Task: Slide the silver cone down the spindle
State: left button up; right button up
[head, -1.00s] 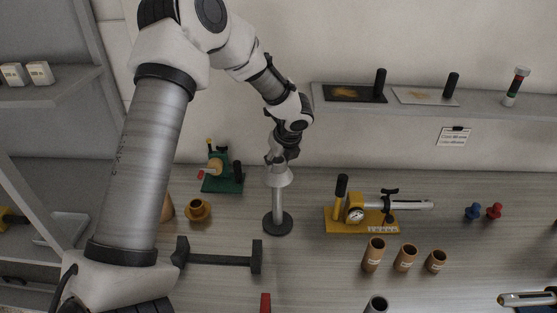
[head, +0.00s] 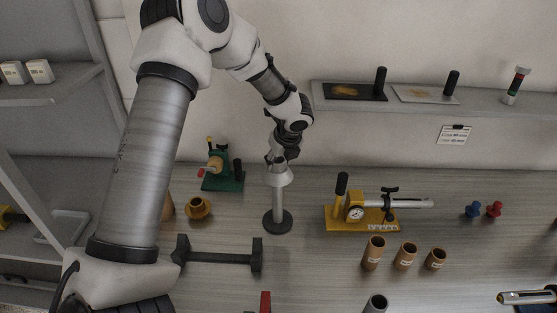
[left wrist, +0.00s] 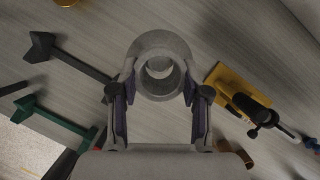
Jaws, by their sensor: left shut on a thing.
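The silver cone (head: 279,178) is at the upper end of the upright spindle (head: 278,205), well above its round dark base (head: 278,222). My left gripper (head: 281,161) is above the base and shut on the cone, with its fingers pointing down. In the left wrist view, the cone (left wrist: 146,46) shows as a grey ring between the fingertips of my left gripper (left wrist: 159,92). A pale disc shows inside the ring; I cannot tell how the spindle sits in the bore. My right gripper is not in view.
A dark bar stand (head: 220,258) lies left of the base. A yellow gauge block (head: 340,222) stands to the right, with several brown tubes (head: 405,257) in front of it. A green device (head: 222,178) and a yellow cup (head: 198,209) stand to the left.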

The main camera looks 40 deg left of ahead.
aim_at(280, 194)
pick_arm(q)
jog(key=shift+f+b, duration=4.9)
jog(key=shift+f, duration=2.45)
jog(key=shift+r, duration=0.1)
jog(key=shift+r+p, duration=6.85)
jog(key=shift+r, duration=0.45)
